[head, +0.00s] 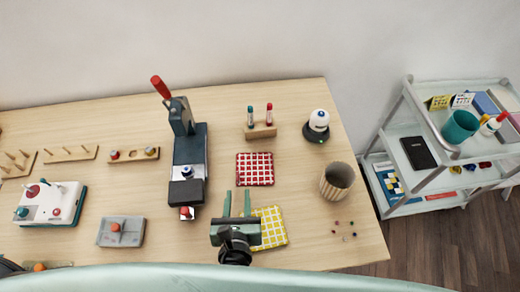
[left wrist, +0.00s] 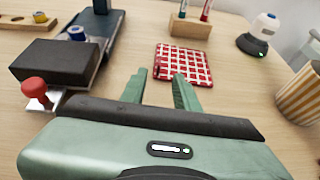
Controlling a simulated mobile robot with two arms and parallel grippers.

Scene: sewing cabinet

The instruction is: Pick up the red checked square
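The red checked square (head: 254,169) lies flat on the table, right of the dark press, in the head view. It also shows in the left wrist view (left wrist: 183,64), just beyond my fingertips. My left gripper (head: 237,193) is open and empty, its two green fingers pointing toward the near edge of the square. My right gripper is not in view.
A yellow checked square (head: 270,228) lies beside my left gripper. The press (head: 188,165) stands to the left, a wooden block with two markers (head: 261,131) behind, a striped cup (head: 337,180) to the right. Small beads (head: 344,236) lie at the front right.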

